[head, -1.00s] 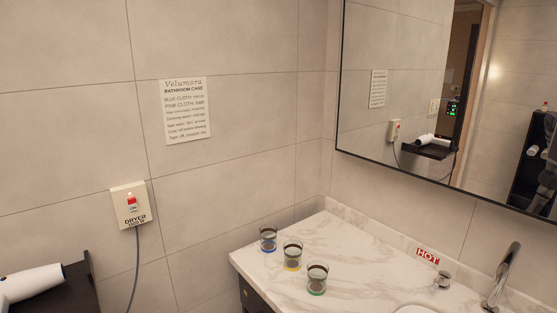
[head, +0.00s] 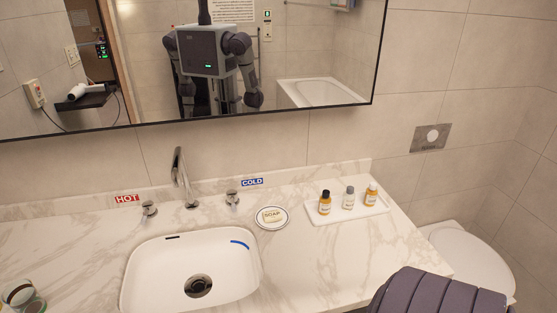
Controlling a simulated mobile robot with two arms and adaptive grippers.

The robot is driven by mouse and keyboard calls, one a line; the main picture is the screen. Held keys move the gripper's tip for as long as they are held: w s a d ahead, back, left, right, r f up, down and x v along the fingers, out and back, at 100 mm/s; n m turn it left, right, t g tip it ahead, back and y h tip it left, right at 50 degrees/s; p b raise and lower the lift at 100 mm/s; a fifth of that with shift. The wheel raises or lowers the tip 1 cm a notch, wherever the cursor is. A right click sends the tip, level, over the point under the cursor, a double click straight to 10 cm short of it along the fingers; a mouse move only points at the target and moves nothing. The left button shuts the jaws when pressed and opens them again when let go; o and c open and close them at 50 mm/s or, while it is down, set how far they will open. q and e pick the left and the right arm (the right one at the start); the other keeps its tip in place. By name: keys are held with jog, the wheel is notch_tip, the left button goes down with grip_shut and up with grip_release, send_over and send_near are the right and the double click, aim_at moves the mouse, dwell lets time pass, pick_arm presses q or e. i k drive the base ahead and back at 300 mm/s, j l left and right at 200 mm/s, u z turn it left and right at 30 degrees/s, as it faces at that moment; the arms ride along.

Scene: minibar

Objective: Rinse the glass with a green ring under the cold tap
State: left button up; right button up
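A clear glass (head: 19,294) stands on the counter at the lower left edge, partly cut off by the frame. A hint of green shows at its base. The cold tap handle (head: 232,198) stands below the blue COLD label (head: 252,182), to the right of the curved spout (head: 181,178). The white sink (head: 140,275) lies below the spout, with a dark drain and a blue curved mark inside. No water is seen running. Neither of my grippers shows directly; the mirror shows my body with its arms lowered.
The hot tap handle (head: 149,209) stands by the red HOT label (head: 127,199). A soap dish (head: 271,218) and a white tray (head: 378,208) with three small bottles are right of the sink. A toilet (head: 475,255) is beyond. A dark ribbed shape at lower right is unclear.

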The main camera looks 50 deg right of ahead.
aim_at(232, 195)
jog(key=z, duration=1.2)
